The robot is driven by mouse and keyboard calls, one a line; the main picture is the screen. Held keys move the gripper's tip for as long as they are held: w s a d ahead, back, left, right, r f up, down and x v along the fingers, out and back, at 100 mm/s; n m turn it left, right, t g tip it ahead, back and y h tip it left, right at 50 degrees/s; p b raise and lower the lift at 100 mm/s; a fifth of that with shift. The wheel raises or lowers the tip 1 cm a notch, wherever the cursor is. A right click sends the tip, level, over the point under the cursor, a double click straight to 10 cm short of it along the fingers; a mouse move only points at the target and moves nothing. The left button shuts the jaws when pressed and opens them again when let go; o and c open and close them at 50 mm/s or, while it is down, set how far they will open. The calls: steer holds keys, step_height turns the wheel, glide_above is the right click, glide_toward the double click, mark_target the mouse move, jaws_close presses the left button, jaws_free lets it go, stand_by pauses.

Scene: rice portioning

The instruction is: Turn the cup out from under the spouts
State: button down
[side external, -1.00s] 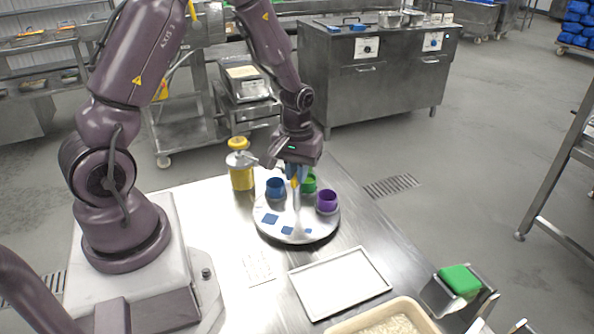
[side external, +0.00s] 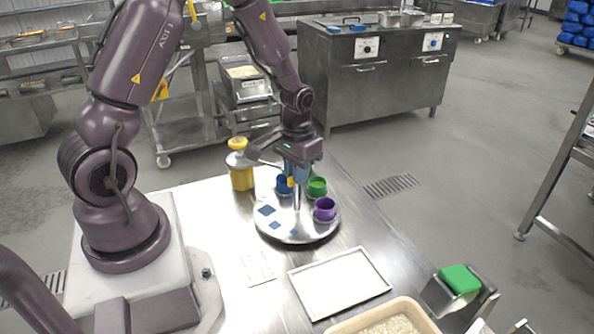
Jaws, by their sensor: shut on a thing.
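A round silver turntable (side external: 315,231) carries a blue cup (side external: 281,188), a green cup (side external: 317,187) and a purple cup (side external: 325,209), with flat blue squares on its front left part. A thin upright post (side external: 297,199) rises near its middle. The grip itself is small and partly hidden. The blue cup is just left of the gripper and partly covered by it. The green and purple cups are to its right. I cannot make out the spouts clearly.
A yellow jar with a pump-like top (side external: 241,177) stands close behind and left of the turntable. A white-bottomed tray (side external: 340,283), a rice bin (side external: 352,327) and a green block in a metal holder (side external: 460,281) are in front. Bare table lies between turntable and tray.

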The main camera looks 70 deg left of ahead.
steer(key=shift+r, duration=0.1)
stand_by(0.6)
steer(key=c, duration=1.1)
jaws_free()
steer(key=shift+c, duration=0.2)
step_height(320, 180, up, 13)
steer(key=s+d+r+m+t, duration=0.4)
steer(key=s+d+r+t, duration=0.1)
steer(key=s+d+r, duration=0.6)
steer(key=shift+s+d+r+t, duration=0.25)
steer(key=shift+s+d, duration=0.25)
steer(key=shift+s, duration=0.7)
